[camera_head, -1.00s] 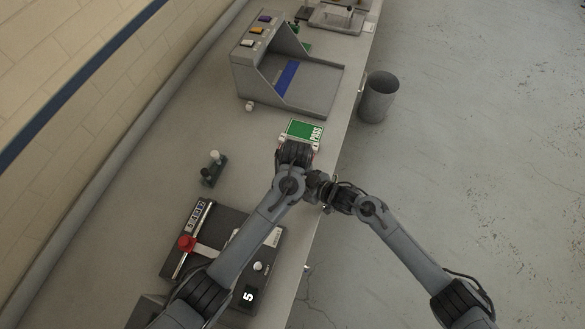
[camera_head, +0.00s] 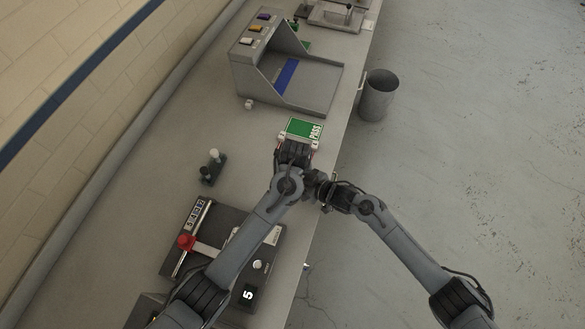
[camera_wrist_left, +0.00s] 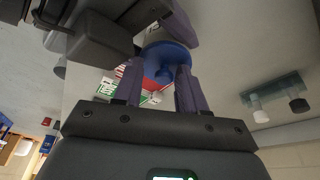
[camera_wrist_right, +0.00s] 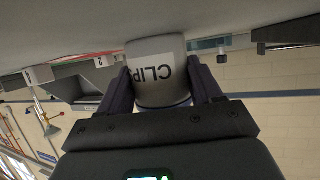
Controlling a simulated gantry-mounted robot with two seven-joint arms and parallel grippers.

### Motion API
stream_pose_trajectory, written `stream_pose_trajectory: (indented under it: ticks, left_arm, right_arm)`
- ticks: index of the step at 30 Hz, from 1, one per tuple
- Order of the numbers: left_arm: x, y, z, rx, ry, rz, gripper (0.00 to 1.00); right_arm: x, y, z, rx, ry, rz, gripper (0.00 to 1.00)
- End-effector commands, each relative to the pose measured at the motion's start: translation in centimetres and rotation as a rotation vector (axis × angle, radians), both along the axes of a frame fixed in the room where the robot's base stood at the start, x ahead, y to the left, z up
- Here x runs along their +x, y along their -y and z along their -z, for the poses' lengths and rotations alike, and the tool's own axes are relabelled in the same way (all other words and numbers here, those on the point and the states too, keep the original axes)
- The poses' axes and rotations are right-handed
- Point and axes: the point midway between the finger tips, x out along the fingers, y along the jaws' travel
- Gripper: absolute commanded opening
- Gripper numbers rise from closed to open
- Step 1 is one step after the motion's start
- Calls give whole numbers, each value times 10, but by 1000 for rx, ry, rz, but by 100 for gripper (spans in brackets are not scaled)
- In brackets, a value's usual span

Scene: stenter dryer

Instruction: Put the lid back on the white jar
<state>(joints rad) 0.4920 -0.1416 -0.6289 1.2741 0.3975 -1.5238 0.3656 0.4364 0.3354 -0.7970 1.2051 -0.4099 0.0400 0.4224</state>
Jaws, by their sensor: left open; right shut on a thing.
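My right gripper (camera_wrist_right: 159,66) is shut around the white jar (camera_wrist_right: 157,55), whose "CLIPS" label reads upside down in the right wrist view. A thin blue edge shows along the jar's lower edge in that picture. In the left wrist view a round blue lid with a knob (camera_wrist_left: 168,57) shows just beyond the fingertips of my left gripper (camera_wrist_left: 158,72), which is open. The lid appears to be at the jar's end; I cannot tell whether it is fully seated. In the head view both grippers are close together at the bench edge, and my arms hide jar and lid.
A green PASS card (camera_head: 304,129) stands just beyond my grippers. A grey machine with a blue strip (camera_head: 287,76) is farther back. A dark device with a red knob (camera_head: 186,242) sits near the left arm. A grey bin (camera_head: 378,97) stands beside the bench.

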Motion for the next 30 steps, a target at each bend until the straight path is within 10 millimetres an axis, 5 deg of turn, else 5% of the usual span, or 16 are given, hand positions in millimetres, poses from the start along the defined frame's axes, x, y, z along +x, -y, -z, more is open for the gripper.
stream_pose_trajectory:
  ticks: [8, 21, 30]
  left_arm:
    - [-3, -4, -7, 5, -5, -5, 47]
    - [-24, 1, -82, 0, 3, -1, 47]
    - [-34, 2, -111, 1, 0, 0, 47]
  right_arm:
    - [5, 5, -2, -1, 5, 12, 10]
    - [3, 4, -1, -2, 1, 9, 10]
    - [3, 4, 0, -2, 1, 9, 10]
